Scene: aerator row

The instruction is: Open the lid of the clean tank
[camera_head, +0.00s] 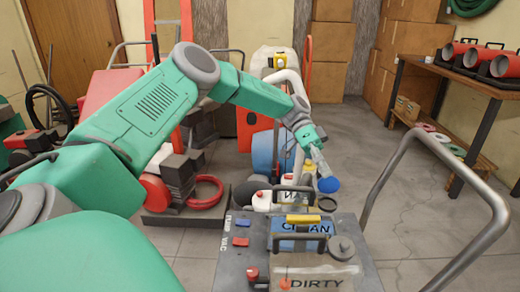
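The clean tank (318,227) is part of the machine below me; its blue top is marked CLEAN and carries a yellow piece (303,219). Whether its lid is raised is hard to tell, but the blue top looks flat. My green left arm comes in from the left. Its small gripper end (320,165) is above and beyond the clean tank, apart from the yellow piece. A blue rounded thing (328,185) shows at its tip; I cannot tell whether it is held or behind. The fingers are too small to read. My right gripper is not in view.
The dirty tank (348,276), with a grey round cap (341,248), is nearest me. Red and blue switches (240,241) sit at its left. A bent metal handle (480,190) rises at the right. Stacked boxes (330,50) and a workbench (455,75) stand behind; floor right is clear.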

